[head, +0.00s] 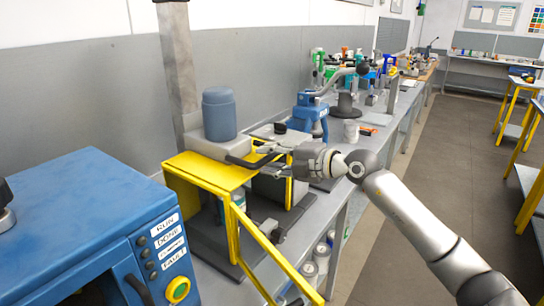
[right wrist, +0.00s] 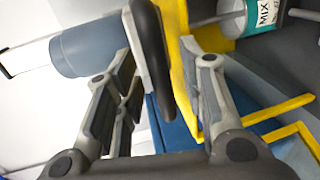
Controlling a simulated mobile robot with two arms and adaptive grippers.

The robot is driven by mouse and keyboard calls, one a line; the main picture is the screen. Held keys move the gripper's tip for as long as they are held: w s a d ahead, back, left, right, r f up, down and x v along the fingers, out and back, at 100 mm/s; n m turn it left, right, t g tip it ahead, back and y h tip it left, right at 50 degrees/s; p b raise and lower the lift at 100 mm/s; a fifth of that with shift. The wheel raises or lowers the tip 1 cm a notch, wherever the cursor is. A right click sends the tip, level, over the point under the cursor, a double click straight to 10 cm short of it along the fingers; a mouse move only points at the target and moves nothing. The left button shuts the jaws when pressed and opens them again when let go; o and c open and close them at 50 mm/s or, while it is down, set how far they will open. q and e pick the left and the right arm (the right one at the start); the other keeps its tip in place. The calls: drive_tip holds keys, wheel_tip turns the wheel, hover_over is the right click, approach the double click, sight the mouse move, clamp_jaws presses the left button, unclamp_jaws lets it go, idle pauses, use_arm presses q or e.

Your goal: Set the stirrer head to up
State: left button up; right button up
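The stirrer head (head: 201,149) is a pale grey housing with a blue-grey motor (head: 219,114), mounted on a steel column (head: 178,62) behind a yellow guard. Its motor also shows in the right wrist view (right wrist: 88,47). A black handle (head: 240,161) sticks out from the head's front. My right gripper (head: 259,156) is at the handle. In the right wrist view the black handle (right wrist: 153,55) lies between the two spread fingers, with gaps showing beside it. I cannot tell whether either finger touches it. My left gripper is not in view.
The yellow guard frame (head: 213,172) stands close below the handle. A blue control box (head: 85,225) is at the near left. A container labelled MIX (right wrist: 250,17) shows in the right wrist view. A blue machine (head: 308,115) stands farther along the bench. The aisle floor (head: 440,160) is clear.

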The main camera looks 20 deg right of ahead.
clamp_jaws()
idle(0.3)
wheel_tip(320, 180, up, 17)
drive_tip(key=p, duration=1.2)
drive_tip(key=shift+p, duration=0.4)
drive_tip(key=shift+r, duration=0.15)
